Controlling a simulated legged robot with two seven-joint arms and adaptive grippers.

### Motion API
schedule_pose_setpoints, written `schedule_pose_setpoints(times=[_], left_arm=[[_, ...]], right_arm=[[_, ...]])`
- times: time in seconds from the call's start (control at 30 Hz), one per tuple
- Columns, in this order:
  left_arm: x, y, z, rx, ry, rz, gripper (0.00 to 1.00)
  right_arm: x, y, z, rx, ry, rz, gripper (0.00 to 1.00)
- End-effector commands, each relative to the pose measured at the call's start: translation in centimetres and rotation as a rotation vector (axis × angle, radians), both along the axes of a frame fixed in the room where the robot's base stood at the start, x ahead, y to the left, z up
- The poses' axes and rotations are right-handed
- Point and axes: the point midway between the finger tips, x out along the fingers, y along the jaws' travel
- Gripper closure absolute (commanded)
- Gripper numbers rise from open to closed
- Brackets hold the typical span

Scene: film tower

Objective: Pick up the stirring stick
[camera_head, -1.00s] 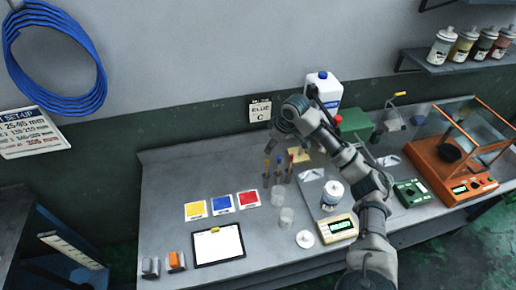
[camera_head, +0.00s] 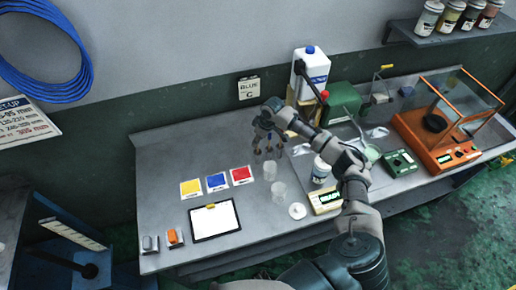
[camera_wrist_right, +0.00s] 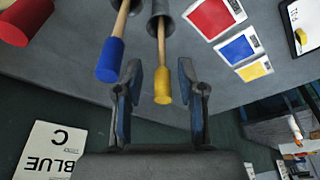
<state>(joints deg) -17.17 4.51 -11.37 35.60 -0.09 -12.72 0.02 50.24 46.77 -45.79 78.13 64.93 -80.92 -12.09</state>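Several stirring sticks with coloured ends stand in dark holders on the bench, partly covered by my right gripper in the head view. In the right wrist view they are a yellow-ended stick (camera_wrist_right: 162,86), a blue-ended stick (camera_wrist_right: 110,62) and a red end (camera_wrist_right: 27,20) at the upper left. My right gripper (camera_wrist_right: 160,100) is open, its two fingers apart. The yellow end shows between the fingers, with no visible contact; the blue end is outside, by the left finger. In the head view my right gripper (camera_head: 267,133) is over the sticks. My left gripper is not in view.
Yellow, blue and red cards (camera_head: 216,181) and a clipboard (camera_head: 214,222) lie left of the sticks. Clear cups (camera_head: 278,191), a white jar (camera_head: 321,170) and a scale (camera_head: 325,201) stand to the right. A white jug (camera_head: 311,70) and an orange balance case (camera_head: 437,148) are farther right.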

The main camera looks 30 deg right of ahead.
Motion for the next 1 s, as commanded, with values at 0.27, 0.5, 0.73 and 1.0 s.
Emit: schedule_pose_setpoints(times=[0.27,0.5,0.73,1.0], left_arm=[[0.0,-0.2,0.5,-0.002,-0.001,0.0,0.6],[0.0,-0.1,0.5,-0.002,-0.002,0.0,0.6],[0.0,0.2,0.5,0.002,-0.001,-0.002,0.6],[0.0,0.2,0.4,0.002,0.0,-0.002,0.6]], right_arm=[[0.6,0.6,-2.6,-0.002,0.0,0.002,0.61],[0.6,0.6,-2.6,-0.002,-0.001,0.001,0.76],[0.6,0.4,-2.7,0.0,0.0,0.001,1.0],[0.6,0.4,-2.2,0.0,0.0,0.001,1.0]])
